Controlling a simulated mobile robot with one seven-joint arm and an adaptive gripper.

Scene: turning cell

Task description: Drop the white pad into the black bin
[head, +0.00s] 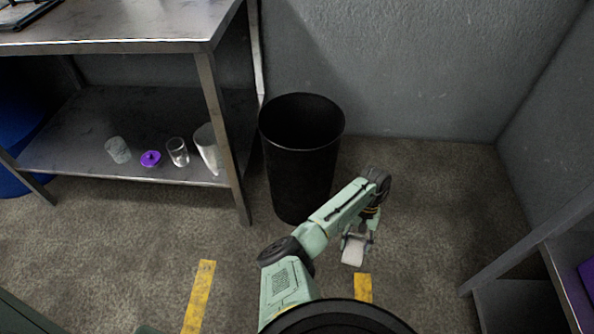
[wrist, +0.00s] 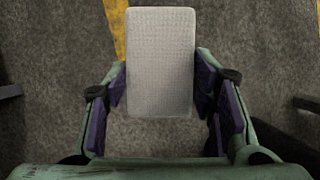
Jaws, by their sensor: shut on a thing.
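The white pad (wrist: 160,60) is a pale rectangular block with rounded corners and a fine texture. My gripper (wrist: 162,90) is shut on it, with a purple-lined finger at each side. In the head view the pad (head: 353,252) hangs below my gripper (head: 356,235), above the floor. The black bin (head: 300,165) stands upright on the floor near the wall, with its round mouth open. The gripper and pad are to the right of the bin and nearer to the camera, clear of its mouth. The bin's bottom inside is too dark to see.
A metal table (head: 120,44) stands left of the bin. Its lower shelf (head: 75,150) holds clear cups (head: 177,151) and a purple object (head: 150,159). Another metal frame (head: 530,245) is at the right. Yellow floor strips (head: 199,295) lie in front. Floor right of the bin is clear.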

